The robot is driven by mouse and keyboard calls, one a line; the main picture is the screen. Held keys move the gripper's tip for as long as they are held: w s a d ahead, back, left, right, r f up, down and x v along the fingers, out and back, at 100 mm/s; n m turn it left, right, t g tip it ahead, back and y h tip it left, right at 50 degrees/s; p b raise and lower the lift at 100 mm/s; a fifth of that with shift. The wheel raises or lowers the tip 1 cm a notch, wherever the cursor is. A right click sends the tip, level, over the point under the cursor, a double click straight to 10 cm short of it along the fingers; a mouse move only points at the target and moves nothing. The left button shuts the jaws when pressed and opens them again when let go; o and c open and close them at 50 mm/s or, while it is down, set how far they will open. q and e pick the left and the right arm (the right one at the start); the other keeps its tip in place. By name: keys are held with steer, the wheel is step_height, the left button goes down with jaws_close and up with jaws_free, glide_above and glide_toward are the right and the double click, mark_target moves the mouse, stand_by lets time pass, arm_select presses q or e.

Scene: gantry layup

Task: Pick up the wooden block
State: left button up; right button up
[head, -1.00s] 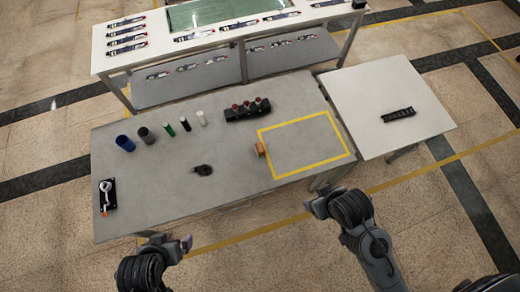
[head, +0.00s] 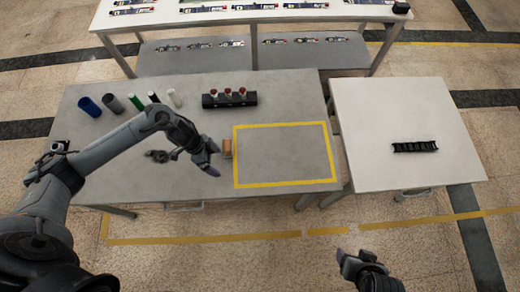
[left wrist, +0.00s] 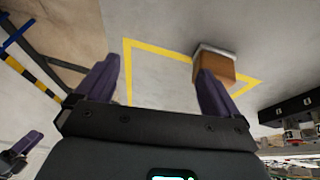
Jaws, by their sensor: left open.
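The wooden block (head: 227,147) stands on the grey table at the left edge of the yellow taped rectangle (head: 281,126). It also shows in the left wrist view (left wrist: 214,66), brown with a pale side, just beyond the right-hand finger, which partly overlaps it. My left gripper (head: 211,160) is open and empty, reaching over the table just left of and nearer than the block. In the left wrist view its two purple fingers (left wrist: 157,85) are spread, and the block is not centred between them. My right gripper (head: 347,258) is off the table's front edge; its jaw state is unclear.
A dark object (head: 158,156) lies under my left arm. Several coloured cylinders (head: 135,102) and a black holder with red-topped pieces (head: 229,99) stand farther back. A white table (head: 410,115) with a black rack (head: 415,146) is right. The rectangle's inside is clear.

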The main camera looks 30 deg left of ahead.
arm_select(q)
steer(key=t+y+b, duration=0.1)
steer(key=b, duration=0.1)
glide_toward(224, 146)
step_height(224, 146, down, 3)
steer(key=s, duration=0.1)
steer(key=f, duration=0.1)
steer(key=d+f, duration=0.1)
steer(key=w+f, duration=0.1)
steer(key=shift+w+d+f+t, duration=0.1)
steer(key=shift+d+t, duration=0.2)
steer(key=shift+d, duration=0.05)
steer(key=shift+w+b+x, duration=0.2)
steer(key=shift+b+x, duration=0.05)
steer(key=shift+x, duration=1.1)
steer(key=shift+w+b+x, duration=0.2)
steer(key=shift+x, duration=1.1)
steer(key=shift+w+d+f, duration=0.1)
steer(key=shift+d+f, duration=0.2)
arm_select(e)
steer(key=f, duration=0.4)
steer(key=shift+s+a+f, duration=0.2)
steer(key=shift+s+a, duration=0.05)
arm_select(q)
steer(key=shift+c, duration=0.3)
steer(key=c, duration=1.1)
arm_select(e)
steer(key=shift+a, duration=0.1)
